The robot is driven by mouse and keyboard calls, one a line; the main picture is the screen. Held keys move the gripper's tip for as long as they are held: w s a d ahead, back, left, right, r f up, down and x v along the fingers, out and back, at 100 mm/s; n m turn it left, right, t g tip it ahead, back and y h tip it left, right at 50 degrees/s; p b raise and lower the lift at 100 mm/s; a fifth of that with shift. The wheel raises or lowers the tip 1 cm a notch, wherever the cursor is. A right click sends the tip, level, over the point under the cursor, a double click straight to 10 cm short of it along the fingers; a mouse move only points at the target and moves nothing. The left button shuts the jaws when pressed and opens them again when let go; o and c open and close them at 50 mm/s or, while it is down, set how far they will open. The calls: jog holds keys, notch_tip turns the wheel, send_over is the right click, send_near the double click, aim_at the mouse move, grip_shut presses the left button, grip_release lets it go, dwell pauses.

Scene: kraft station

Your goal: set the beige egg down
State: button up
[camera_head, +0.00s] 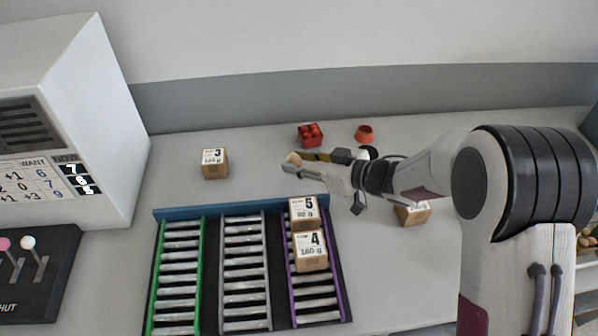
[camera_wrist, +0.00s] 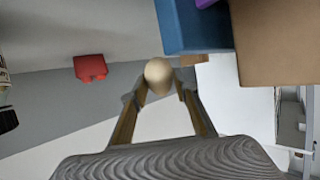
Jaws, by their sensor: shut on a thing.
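The beige egg (camera_head: 293,158) is held at the fingertips of my gripper (camera_head: 300,165), above the table behind the purple lane. In the wrist view the egg (camera_wrist: 158,74) sits between the two fingertips of my gripper (camera_wrist: 158,90), which are shut on it. A small orange-red cup (camera_head: 364,134) stands on the table at the back, to the right of my gripper. I cannot tell the egg's exact height above the table.
A red block-like item (camera_head: 310,134) is at the back. Box 3 (camera_head: 215,163) stands alone at left. Boxes 5 (camera_head: 304,213) and 4 (camera_head: 310,250) sit on the purple lane (camera_head: 343,300). Another box (camera_head: 412,214) is partly behind my arm. Table is clear between box 3 and my gripper.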

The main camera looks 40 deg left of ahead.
jog(key=shift+f, duration=1.9)
jog(key=shift+f, duration=0.1)
jog(key=o, duration=0.8)
jog(key=shift+o, duration=0.2)
jog(key=shift+d+r, duration=0.15)
jog(key=shift+r, duration=0.05)
jog(key=v, duration=1.1)
jog(key=shift+d+r, duration=0.15)
jog(key=shift+d, duration=0.2)
jog(key=shift+w, duration=0.1)
